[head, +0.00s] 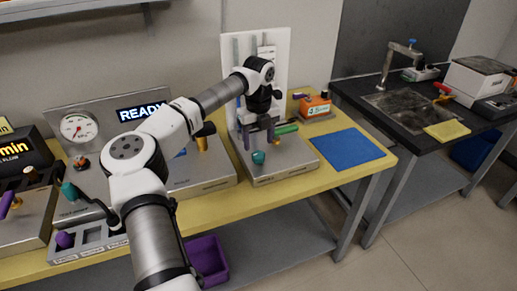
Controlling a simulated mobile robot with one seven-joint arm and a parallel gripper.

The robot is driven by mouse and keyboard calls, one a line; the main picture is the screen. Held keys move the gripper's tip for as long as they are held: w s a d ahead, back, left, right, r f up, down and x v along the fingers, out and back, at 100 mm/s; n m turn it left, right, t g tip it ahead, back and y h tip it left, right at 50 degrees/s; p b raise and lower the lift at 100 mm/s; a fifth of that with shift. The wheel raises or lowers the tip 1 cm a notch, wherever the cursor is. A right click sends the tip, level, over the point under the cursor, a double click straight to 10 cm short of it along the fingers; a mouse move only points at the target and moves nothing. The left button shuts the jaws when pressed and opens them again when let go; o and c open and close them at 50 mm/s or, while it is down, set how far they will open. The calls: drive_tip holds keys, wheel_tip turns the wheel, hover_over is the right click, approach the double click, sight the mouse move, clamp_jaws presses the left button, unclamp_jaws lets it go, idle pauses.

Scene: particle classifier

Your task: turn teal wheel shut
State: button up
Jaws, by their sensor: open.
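A small teal knob (258,157) sits on the front of the grey metal unit (285,168) at the middle of the bench. A second teal part (70,191), on a dark crank arm, shows at the left. I cannot tell from this view which is the teal wheel, or how far either is turned. My gripper (258,132) points down over the middle unit, just above and behind the teal knob. It is open, and no object shows held in it. My wrist and fingers hide part of the unit, and contact with the knob cannot be made out.
A green bar (286,129) lies right of my gripper, and a white upright panel (284,55) stands behind. A gauge (79,127) and READY display (143,110) are at left. An orange box (315,106) and flat blue mat (347,149) lie right.

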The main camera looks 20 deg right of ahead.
sight(259, 154)
drive_tip(key=shift+f+p, duration=0.4)
drive_tip(key=shift+f, duration=2.2)
drive_tip(key=c, duration=1)
